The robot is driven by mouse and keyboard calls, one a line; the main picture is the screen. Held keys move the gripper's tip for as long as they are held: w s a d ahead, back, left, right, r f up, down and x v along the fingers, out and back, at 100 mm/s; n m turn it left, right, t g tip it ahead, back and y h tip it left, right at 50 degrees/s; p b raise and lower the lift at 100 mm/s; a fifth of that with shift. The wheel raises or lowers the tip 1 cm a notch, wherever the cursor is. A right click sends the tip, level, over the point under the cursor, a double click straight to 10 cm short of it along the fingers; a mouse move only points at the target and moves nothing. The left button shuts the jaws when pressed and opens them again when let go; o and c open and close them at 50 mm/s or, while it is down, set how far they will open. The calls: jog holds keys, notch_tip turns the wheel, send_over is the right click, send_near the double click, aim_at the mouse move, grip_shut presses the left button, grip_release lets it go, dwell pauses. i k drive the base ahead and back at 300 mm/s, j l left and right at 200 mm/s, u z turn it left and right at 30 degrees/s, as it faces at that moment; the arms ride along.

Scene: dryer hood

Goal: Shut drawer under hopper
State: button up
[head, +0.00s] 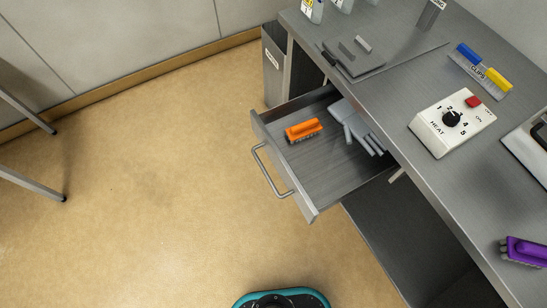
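The drawer (318,178) stands pulled out to the left from under the grey metal counter (400,90). Its front panel carries a bar handle (267,174) on the outer face. An orange brush (304,130) and several grey pieces (357,129) lie inside it. I cannot make out a hopper for certain in this view. My gripper is not in view.
A grey bin (273,68) stands behind the drawer. The tan floor (150,190) left of the drawer is clear. Metal legs (35,185) stand at far left.

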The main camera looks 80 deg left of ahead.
aim_at(320, 171)
jog(key=u, duration=0.9)
jog(key=k+u, duration=0.1)
jog(key=u, duration=1.3)
jog(key=k+u, duration=0.1)
jog(key=u, duration=0.35)
jog(key=l+u, duration=0.1)
jog(key=l, duration=0.3)
jog(key=k+l+u, duration=0.15)
jog(key=l, duration=0.3)
jog(key=k+l+u, duration=0.1)
jog(key=l, duration=0.3)
jog(key=k+l+u, duration=0.1)
jog(key=l, duration=0.3)
